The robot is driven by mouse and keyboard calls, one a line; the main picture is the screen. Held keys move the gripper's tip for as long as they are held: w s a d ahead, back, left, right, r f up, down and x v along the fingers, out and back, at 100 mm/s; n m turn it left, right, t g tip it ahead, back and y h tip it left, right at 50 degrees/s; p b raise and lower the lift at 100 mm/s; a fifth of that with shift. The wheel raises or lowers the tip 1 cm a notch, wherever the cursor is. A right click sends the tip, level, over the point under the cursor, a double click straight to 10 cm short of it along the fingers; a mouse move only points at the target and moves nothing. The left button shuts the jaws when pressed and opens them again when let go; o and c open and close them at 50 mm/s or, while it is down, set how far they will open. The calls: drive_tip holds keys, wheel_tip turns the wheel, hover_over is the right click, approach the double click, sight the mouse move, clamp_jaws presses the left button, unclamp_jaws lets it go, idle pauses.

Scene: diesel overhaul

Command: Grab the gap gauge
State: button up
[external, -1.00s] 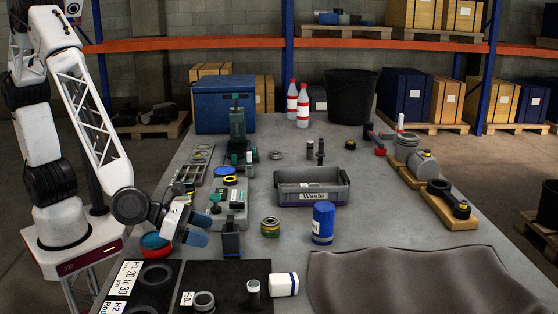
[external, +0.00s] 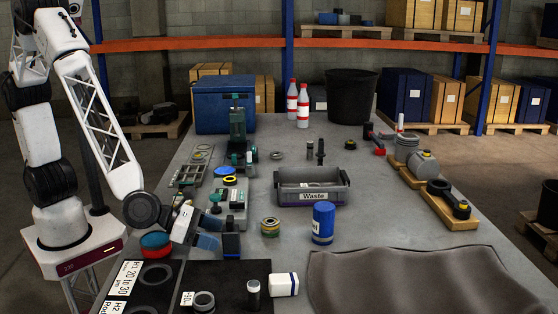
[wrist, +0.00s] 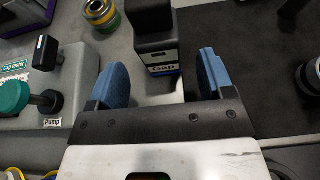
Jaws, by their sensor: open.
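The gap gauge (external: 231,243) is a dark block with a blue lower part, standing upright on the table at the left front. In the wrist view the gauge (wrist: 155,25) shows a "Gap" label and stands ahead of and partly between my blue fingertips. My gripper (external: 208,240) is low beside the gauge, on its left in the external view. My gripper (wrist: 163,68) is open in the wrist view, with a visible gap between each finger and the gauge.
The grey tester unit (wrist: 28,95) with a green knob lies left of my fingers. A ringed part (wrist: 100,14) stands beyond them. A black mat (wrist: 265,60) is on the right. A grey Waste bin (external: 313,197) and a blue can (external: 323,223) stand farther right.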

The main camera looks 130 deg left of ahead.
sight(231, 239)
drive_tip(key=shift+w, duration=0.1)
drive_tip(key=shift+x, duration=2.55)
drive_tip(key=c, duration=1.2)
